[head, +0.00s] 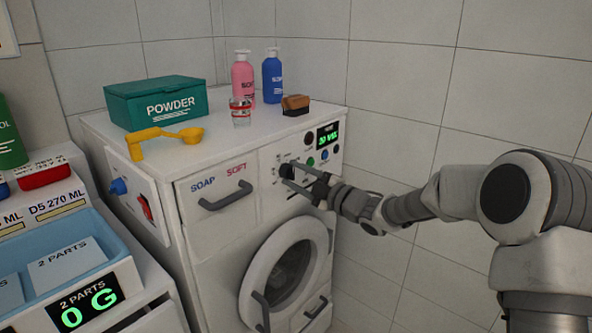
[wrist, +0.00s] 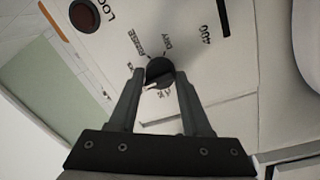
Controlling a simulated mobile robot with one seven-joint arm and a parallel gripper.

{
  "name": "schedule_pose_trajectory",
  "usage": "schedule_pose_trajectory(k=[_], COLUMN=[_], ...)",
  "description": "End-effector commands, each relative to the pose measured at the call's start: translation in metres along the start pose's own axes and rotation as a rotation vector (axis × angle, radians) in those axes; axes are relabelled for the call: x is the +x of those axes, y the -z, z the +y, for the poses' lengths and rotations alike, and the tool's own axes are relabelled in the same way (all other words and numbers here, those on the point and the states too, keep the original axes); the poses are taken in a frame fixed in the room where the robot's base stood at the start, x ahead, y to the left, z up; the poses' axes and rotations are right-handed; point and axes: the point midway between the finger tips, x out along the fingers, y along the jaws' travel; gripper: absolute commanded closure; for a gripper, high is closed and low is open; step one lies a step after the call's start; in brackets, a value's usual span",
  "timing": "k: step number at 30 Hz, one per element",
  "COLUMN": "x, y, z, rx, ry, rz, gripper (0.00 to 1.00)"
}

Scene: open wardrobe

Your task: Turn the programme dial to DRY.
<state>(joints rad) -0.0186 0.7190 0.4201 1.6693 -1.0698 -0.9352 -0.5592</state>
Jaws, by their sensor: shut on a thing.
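The programme dial (wrist: 161,70) is a small dark round knob on the white washing machine's front panel. In the wrist view the DRY label (wrist: 167,42) is above it to the right, and the RINSE label (wrist: 140,42) above it to the left. A pale mark shows on the dial's lower-left part; its exact pointing is hard to read. My gripper (wrist: 160,78) has one finger on each side of the dial and is shut on it. In the head view my gripper (head: 288,175) reaches the panel from the right, partly covering the dial (head: 286,170).
A lit display (head: 327,135) and several round buttons sit right of the dial. The drawer handle (head: 226,197) sticks out to the left, the round door (head: 285,265) is below. A green powder box (head: 160,103), bottles and a brush stand on top. A tiled wall is close on the right.

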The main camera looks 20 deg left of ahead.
Motion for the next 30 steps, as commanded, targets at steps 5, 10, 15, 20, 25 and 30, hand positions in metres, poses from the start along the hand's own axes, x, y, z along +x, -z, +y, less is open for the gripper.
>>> schedule_pose_trajectory(k=[5,10,15,20,25,30], x=[-0.0001,-0.0004,-0.0003,-0.0002,-0.0001,-0.0001], y=[0.0022,0.0023,0.0030,0.0035,0.0039,0.0044], z=[-0.0001,-0.0002,0.0005,0.0009,0.0013,0.0018], rx=[0.173,0.335,0.495,0.646,0.808,0.968], ry=[0.005,0.006,0.006,0.006,0.006,0.006], rz=[-0.012,-0.023,-0.033,-0.044,-0.055,-0.065], gripper=[1.00,1.00,1.00,1.00,1.00,1.00])
